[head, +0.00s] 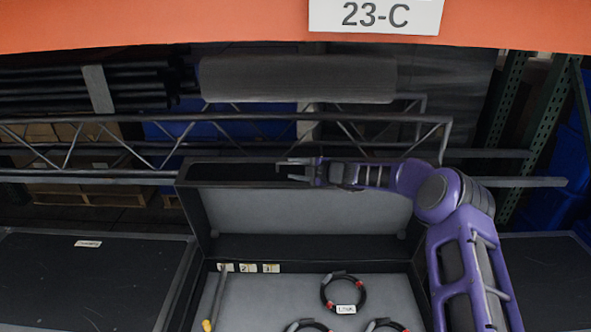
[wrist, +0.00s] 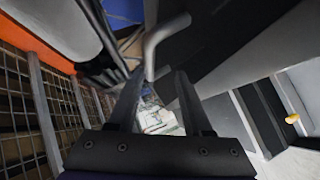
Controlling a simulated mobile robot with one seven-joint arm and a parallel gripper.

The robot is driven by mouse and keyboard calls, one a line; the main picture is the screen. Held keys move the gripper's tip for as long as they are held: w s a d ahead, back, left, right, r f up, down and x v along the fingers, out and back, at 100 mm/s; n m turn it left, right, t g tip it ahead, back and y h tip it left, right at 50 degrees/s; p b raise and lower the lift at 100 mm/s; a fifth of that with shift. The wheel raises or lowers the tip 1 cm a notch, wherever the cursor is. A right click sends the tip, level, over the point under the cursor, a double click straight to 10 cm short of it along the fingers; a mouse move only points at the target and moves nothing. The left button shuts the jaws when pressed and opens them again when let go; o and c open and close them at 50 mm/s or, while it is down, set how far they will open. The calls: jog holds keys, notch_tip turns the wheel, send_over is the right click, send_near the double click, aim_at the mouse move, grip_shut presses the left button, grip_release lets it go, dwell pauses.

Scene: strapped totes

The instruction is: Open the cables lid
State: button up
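The cables lid (head: 310,212) stands raised at the back of a black tote (head: 420,290), its grey lining facing me. In the open tote, several coiled black cables (head: 327,293) with red bands lie on a grey bottom. My gripper (head: 292,169) is at the lid's upper edge, reaching in from the right. In the wrist view my gripper (wrist: 158,76) has its two fingers apart with nothing clearly held. A bent grey bar (wrist: 160,42), perhaps a handle, is just beyond and between the fingertips; contact is unclear.
Closed black tote lids flank the open tote on the left (head: 90,280) and right (head: 545,275). A metal truss rail (head: 80,120) runs behind the lid. An orange beam (head: 150,22) with a 23-C sign (head: 375,15) crosses above. A yellow-tipped rod (head: 215,300) lies inside the tote.

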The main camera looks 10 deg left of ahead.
jog(key=shift+s+f, duration=0.15)
jog(key=shift+f, duration=0.05)
jog(key=v, duration=1.7)
jog(key=shift+r, duration=0.4)
jog(key=shift+d+f, duration=0.1)
